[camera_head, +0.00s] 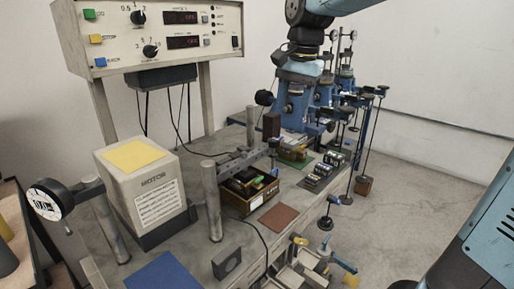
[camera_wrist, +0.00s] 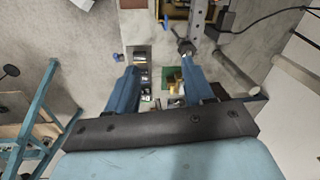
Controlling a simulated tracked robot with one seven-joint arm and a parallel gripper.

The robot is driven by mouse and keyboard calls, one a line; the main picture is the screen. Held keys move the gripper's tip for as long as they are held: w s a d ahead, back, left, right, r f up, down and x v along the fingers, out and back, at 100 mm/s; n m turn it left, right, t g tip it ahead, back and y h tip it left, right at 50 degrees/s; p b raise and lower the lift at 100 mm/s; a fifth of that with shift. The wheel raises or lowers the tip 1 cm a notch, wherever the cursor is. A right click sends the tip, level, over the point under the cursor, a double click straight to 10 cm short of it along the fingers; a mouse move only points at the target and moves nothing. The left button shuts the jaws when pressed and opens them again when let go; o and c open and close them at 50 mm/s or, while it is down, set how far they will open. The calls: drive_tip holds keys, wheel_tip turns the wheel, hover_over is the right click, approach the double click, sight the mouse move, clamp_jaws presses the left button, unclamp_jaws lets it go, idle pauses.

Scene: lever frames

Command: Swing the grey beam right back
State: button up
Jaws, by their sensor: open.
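The grey beam (camera_head: 246,158) lies roughly level above the bench in the head view, with one end near the grey posts and the other toward my gripper. In the wrist view the beam (camera_wrist: 198,18) runs down from the top edge, with a dark knob at its near end beside the right fingertip. My gripper (camera_wrist: 160,68) points down, its two blue fingers wide apart with nothing held between them. In the head view my gripper (camera_head: 295,108) hangs over the back of the bench, beyond the beam's far end. Whether a finger touches the beam is unclear.
A control panel (camera_head: 150,35) rises behind. Weights on rods hang along the bench's right edge, with open floor (camera_head: 430,160) beyond.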

drive_tip(key=m+g, duration=0.1)
drive_tip(key=m, duration=0.1)
hover_over(257, 151)
drive_tip(key=h, duration=0.1)
wheel_tip(257, 151, down, 15)
drive_tip(key=shift+w+r, duration=0.1)
drive_tip(key=shift+r, duration=0.1)
drive_tip(key=shift+c, duration=0.5)
clamp_jaws()
